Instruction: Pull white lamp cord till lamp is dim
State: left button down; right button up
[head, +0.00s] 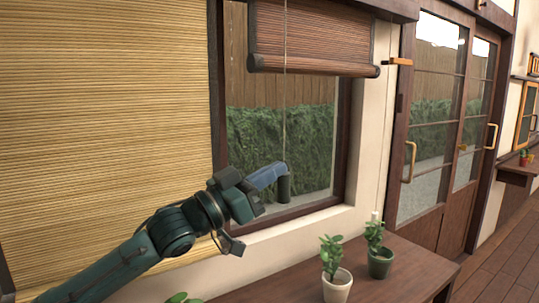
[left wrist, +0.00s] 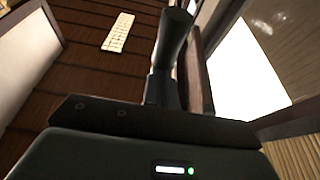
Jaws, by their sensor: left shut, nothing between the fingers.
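A thin pale cord (head: 285,110) hangs in front of the window from the rolled blind, with a dark cylindrical pull (head: 284,190) at its lower end. My left gripper (head: 283,168) is shut and empty, its tips right by this pull; I cannot tell whether they touch. Another thin cord hangs along the wall right of the window, ending in a small white piece (head: 374,215) above the plants. This white piece is well to the right of my left gripper. No lamp shows clearly. In the left wrist view a dark cylindrical shape (left wrist: 174,40) stands ahead of the gripper body. My right gripper is not seen.
A wooden bench (head: 400,268) below the window carries a plant in a white pot (head: 337,287) and a plant in a dark green pot (head: 380,263). A wooden bracket (head: 398,61) juts from the wall. Glass sliding doors (head: 440,110) stand to the right.

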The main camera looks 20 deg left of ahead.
pick_arm(q)
notch_tip(320, 180, up, 4)
jog(key=p, duration=0.5)
jog(key=b+v, duration=0.4)
jog(key=v, duration=0.6)
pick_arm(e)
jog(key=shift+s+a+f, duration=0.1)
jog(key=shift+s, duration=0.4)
pick_arm(q)
jog(key=shift+r, duration=0.1)
dwell(0.6)
